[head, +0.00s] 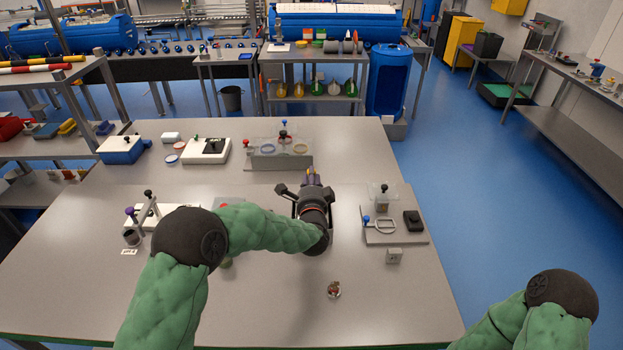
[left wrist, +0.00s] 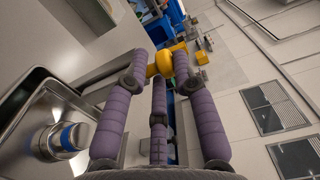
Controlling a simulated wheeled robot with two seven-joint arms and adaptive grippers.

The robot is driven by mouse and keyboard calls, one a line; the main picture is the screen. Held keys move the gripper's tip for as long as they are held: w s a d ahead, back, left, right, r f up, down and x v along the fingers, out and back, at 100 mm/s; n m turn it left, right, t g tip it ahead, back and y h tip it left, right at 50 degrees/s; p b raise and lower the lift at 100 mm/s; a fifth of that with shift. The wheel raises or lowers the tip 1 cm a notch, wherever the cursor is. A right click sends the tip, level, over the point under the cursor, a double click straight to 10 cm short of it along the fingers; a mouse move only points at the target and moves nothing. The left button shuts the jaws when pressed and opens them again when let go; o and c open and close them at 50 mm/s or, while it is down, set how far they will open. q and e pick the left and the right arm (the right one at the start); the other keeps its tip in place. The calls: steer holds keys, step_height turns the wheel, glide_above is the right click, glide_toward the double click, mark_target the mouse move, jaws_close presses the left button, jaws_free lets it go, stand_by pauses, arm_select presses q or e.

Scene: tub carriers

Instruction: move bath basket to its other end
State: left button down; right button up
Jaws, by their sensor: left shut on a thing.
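My left gripper (head: 311,180) is over the middle of the table, just in front of a grey, partly clear bath-like unit (head: 270,163) with a red and a blue knob and round rings inside. I cannot tell for sure that this unit is the bath of the task. In the left wrist view, the purple fingers of my left gripper (left wrist: 163,65) are closed together around a small rounded yellow piece (left wrist: 163,62). The piece is hidden in the head view, and I cannot tell what it belongs to. My right gripper is out of view.
A white box with a black top (head: 210,150) and a blue box (head: 122,149) stand to the left. A grey board (head: 385,236) with a handle and a black block lies to the right. A small round item (head: 334,289) sits near the front, with bare table around it.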

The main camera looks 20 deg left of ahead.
arm_select(q)
steer(key=shift+w+r, duration=0.1)
steer(key=shift+r, duration=0.3)
steer(key=c, duration=1)
jaws_free()
steer(key=shift+f, duration=0.1)
steer(key=shift+f, duration=0.1)
steer(key=v, duration=1.2)
